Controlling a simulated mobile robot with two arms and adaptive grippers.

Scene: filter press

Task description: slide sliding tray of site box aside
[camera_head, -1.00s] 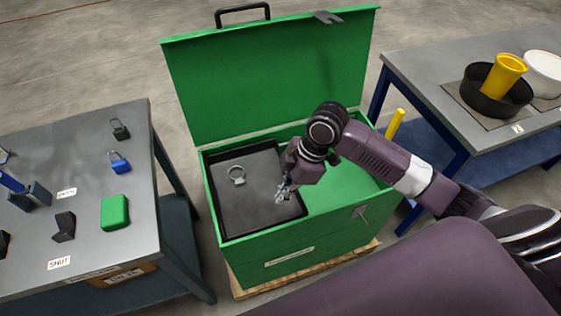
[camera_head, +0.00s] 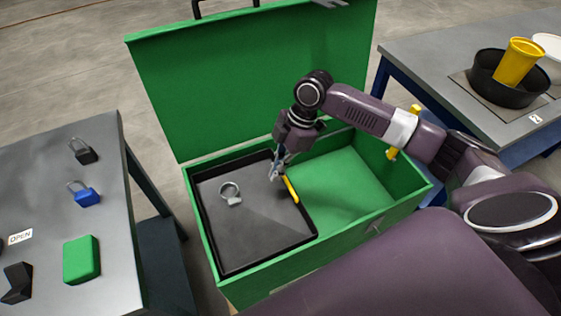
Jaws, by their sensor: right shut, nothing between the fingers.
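The green site box (camera_head: 300,265) stands open, its lid (camera_head: 215,90) tilted up at the back. The black sliding tray (camera_head: 250,238) sits in the left part of the box. A grey ring-shaped item (camera_head: 230,193) lies in it. A yellow strip (camera_head: 290,189) shows at the tray's right edge. My right gripper (camera_head: 273,176) is shut and empty, at the tray's right side near its back corner. I cannot tell whether it touches the tray. The right part of the box floor (camera_head: 345,185) is visible and bare. My left gripper is not in view.
A grey table at left (camera_head: 120,240) holds a black padlock (camera_head: 83,151), a blue padlock (camera_head: 84,194) and a green block (camera_head: 81,260). A table at right (camera_head: 440,70) holds a black bowl (camera_head: 500,90) with a yellow cup (camera_head: 519,62).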

